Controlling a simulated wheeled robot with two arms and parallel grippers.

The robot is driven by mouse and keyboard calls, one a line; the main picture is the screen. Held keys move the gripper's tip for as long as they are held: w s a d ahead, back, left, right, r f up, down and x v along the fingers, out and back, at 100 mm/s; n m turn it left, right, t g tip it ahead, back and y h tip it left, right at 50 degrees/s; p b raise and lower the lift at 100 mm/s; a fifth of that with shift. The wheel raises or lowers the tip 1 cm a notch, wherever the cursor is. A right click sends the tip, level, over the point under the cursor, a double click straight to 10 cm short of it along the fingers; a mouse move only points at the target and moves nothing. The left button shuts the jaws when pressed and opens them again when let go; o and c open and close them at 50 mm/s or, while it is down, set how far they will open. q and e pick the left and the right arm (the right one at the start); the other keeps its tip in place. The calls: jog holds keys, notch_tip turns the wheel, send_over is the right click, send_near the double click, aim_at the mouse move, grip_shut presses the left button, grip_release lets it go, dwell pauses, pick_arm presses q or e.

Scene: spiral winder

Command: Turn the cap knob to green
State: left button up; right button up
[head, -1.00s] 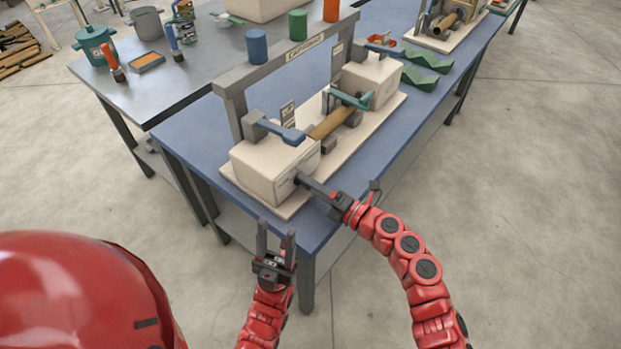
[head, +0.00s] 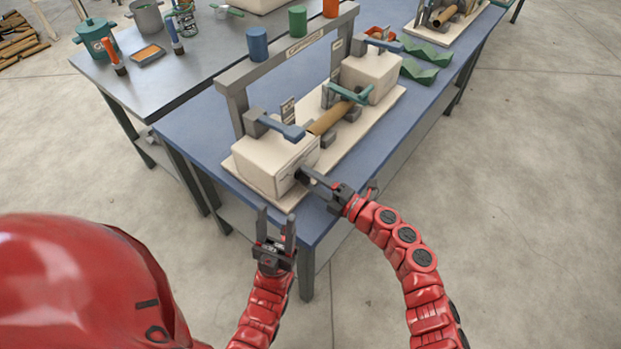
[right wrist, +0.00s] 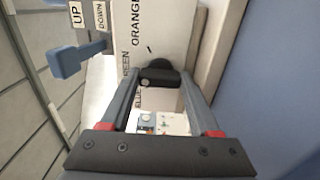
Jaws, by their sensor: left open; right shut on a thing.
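The cap knob (right wrist: 160,77) is a small dark knob on the end face of the near cream block (head: 268,160). In the right wrist view it sits between the fingertips of my right gripper (right wrist: 158,82), which is shut on it. The ORANGE label (right wrist: 137,22) is above the knob and the GREEN label (right wrist: 126,72) is at its left, partly hidden; a third label below is mostly covered. A small pale dot shows on the knob's left end, towards GREEN; I cannot tell if it is the pointer. My left gripper (head: 277,215) is open and empty at the table's near corner.
A blue lever (head: 278,127) tops the near block, with UP and DOWN labels (right wrist: 87,15) beside it. A brown tube (head: 330,118) lies between the near and far blocks. A grey frame (head: 237,105) carries coloured cylinders. The floor at the right is clear.

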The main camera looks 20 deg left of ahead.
jog(key=o, duration=1.4)
jog(key=shift+c, duration=0.2)
jog(key=b+v, duration=0.3)
jog(key=v, duration=1.4)
jog(key=shift+d, duration=0.25)
jog(key=shift+s, duration=0.15)
